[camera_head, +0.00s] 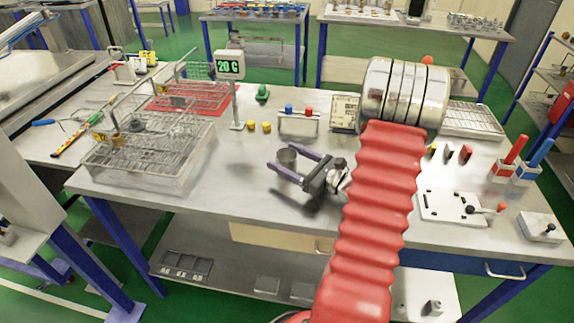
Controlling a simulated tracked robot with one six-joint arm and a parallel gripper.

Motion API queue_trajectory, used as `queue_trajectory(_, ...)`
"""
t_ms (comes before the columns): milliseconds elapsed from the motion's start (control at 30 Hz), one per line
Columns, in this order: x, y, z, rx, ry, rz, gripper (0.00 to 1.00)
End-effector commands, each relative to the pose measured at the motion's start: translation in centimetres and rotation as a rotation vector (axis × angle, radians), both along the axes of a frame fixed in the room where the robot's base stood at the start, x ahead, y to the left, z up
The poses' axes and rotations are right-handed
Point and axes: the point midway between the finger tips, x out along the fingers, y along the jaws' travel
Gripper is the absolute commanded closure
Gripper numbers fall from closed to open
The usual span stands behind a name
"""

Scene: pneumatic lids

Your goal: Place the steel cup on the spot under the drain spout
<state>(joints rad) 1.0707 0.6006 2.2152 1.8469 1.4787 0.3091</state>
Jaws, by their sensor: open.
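A clear tray with wire racks (150,165) stands on the table's left. Behind the cup are a 20 C display (229,65), yellow knobs (252,126) and a stand with blue and red knobs (298,112). A white plate (440,207) lies at right. The table front left of my gripper is bare.

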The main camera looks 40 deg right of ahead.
Motion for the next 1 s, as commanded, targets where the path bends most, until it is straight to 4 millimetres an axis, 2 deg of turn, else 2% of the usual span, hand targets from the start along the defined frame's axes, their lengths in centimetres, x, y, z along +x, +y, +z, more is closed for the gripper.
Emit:
queue_trajectory(567,0.14,0.05,0.0,0.0,0.0,0.001,0.29)
queue_trajectory(1000,0.15,0.06,0.0,0.0,0.0,0.001,0.59)
